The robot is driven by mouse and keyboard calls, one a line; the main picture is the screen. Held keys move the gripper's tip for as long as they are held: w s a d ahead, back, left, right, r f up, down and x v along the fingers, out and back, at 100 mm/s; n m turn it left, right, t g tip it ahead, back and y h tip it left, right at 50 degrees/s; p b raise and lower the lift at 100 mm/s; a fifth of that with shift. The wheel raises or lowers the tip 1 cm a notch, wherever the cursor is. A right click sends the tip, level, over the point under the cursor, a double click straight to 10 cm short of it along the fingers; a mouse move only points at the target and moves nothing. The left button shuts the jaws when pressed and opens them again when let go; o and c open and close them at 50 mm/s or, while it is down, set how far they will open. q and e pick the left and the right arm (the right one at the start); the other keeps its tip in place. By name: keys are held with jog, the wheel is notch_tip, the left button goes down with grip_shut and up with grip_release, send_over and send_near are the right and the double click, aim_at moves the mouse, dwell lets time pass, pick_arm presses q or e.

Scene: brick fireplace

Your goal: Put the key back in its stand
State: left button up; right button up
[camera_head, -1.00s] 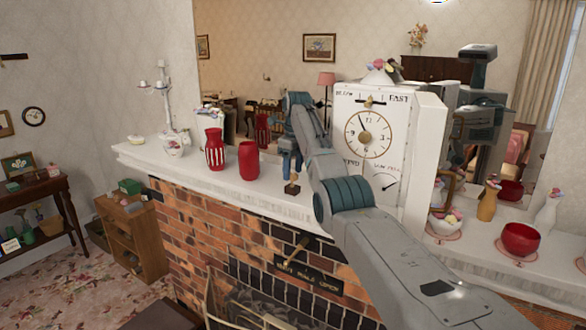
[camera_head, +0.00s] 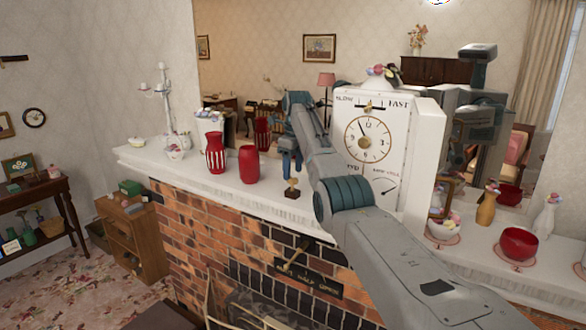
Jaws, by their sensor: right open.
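A small dark stand (camera_head: 292,193) sits on the white mantel shelf, left of the large white clock (camera_head: 370,140). A brass key (camera_head: 293,182) shows upright at the top of the stand and seems to be in it. My right gripper (camera_head: 290,172) is open, pointing down just behind and above the key, apart from it as far as I can tell. My right arm crosses in front of the clock's lower left side. My left gripper is not in view.
Two red vases, one striped (camera_head: 215,153) and one plain (camera_head: 249,164), stand left of the stand. A white candelabrum (camera_head: 166,100) is farther left. A red bowl (camera_head: 519,243) and a yellow vase (camera_head: 487,207) are at right. The mirror behind reflects the room and me.

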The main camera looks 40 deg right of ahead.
aim_at(293, 177)
jog(key=shift+r, duration=0.45)
jog(key=shift+r+p, duration=0.55)
jog(key=shift+r, duration=1.75)
jog(key=shift+f, duration=0.15)
